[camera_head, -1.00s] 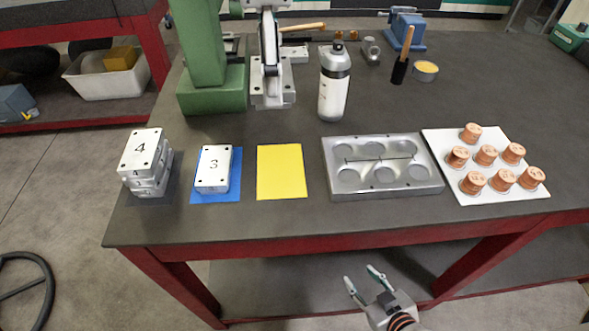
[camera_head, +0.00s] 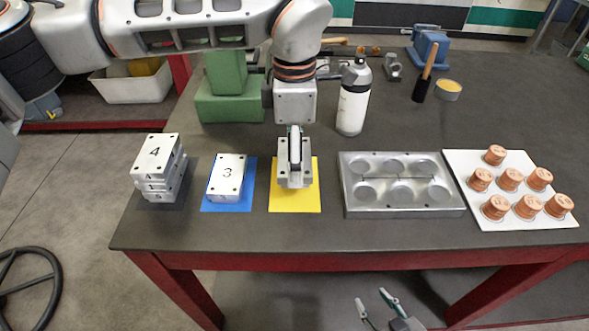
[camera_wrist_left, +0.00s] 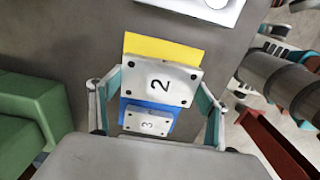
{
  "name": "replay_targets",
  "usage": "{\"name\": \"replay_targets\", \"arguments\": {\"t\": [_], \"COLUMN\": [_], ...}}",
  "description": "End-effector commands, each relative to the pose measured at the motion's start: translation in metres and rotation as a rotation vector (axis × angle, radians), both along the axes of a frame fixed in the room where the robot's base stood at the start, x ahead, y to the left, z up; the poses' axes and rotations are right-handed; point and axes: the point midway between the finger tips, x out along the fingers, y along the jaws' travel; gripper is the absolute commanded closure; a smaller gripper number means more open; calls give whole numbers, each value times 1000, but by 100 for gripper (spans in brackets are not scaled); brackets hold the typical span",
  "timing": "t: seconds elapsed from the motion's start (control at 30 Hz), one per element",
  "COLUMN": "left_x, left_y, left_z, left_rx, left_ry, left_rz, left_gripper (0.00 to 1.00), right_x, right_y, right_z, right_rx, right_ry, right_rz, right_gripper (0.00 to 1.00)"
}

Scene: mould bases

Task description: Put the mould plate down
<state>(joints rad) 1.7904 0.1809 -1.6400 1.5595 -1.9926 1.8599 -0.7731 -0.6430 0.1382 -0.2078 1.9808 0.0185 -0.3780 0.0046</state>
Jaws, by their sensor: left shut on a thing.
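The mould plate marked 2 (camera_wrist_left: 158,85) is held level between the fingers of my left gripper (camera_wrist_left: 157,97). In the head view this plate (camera_head: 295,181) hangs over the back part of the yellow mat (camera_head: 296,201), apparently a little above it. My left gripper (camera_head: 295,150) comes down on it from above and hides part of it. The yellow mat also shows past the plate in the left wrist view (camera_wrist_left: 160,46). My right gripper (camera_head: 377,306) is open and empty, low in front of the table edge.
Plate 3 (camera_head: 227,174) sits on the blue mat (camera_head: 249,190) to the left. A plate stack topped by 4 (camera_head: 155,154) stands further left. The metal tray with round pockets (camera_head: 402,208) is right of the yellow mat; a white bottle (camera_head: 353,97) stands behind.

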Motion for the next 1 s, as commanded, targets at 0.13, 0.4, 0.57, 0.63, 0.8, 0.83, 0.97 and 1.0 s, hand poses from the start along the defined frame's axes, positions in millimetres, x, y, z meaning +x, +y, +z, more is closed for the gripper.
{"name": "replay_targets", "arguments": {"t": [0.13,0.4,0.57,0.63,0.8,0.83,0.97,1.0], "left_x": [0,0,1,1,0,0,0,0], "left_y": [0,0,0,0,0,0,0,0], "left_z": [-6,-41,-45,-44,-47,-48,-48,-48], "left_rx": [-1,-1,-2,-2,-1,-1,0,0], "left_ry": [-2,2,-3,-3,-2,-2,-1,-1], "left_rz": [-1,0,0,0,0,0,-1,0], "left_gripper": [62,62,62,62,62,62,7,7], "right_x": [1,1,2,2,2,2,2,2], "right_y": [0,-1,-1,-1,-1,-1,-1,-1], "right_z": [1,0,0,1,0,0,0,0], "right_rx": [0,-2,-2,-3,-3,-3,-4,-4], "right_ry": [-3,-4,-5,-6,-5,-5,-5,-5], "right_rz": [0,0,1,1,1,1,2,2], "right_gripper": [60,60,60,60,60,60,60,60]}}
